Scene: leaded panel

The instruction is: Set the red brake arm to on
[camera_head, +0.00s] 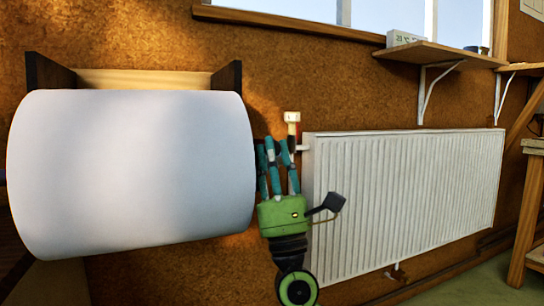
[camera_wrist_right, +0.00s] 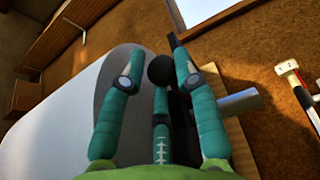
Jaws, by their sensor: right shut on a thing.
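A big white roll (camera_head: 130,170) hangs on the wall at the left of the head view, between dark end brackets (camera_head: 228,77). My right gripper (camera_head: 277,146) is at the roll's right end, fingers pointing up. In the right wrist view its teal fingers close around a round black knob (camera_wrist_right: 159,70) next to a dark upright piece (camera_wrist_right: 181,108). No red arm shows clearly; I cannot tell whether the knob belongs to it, and my fingers and the roll hide much of that end. My left gripper is not in view.
A white radiator (camera_head: 405,190) stands just right of my right gripper. A white valve with a red band (camera_head: 292,122) is at its upper left corner, also in the wrist view (camera_wrist_right: 291,72). A wooden shelf (camera_head: 440,55) juts out above the radiator.

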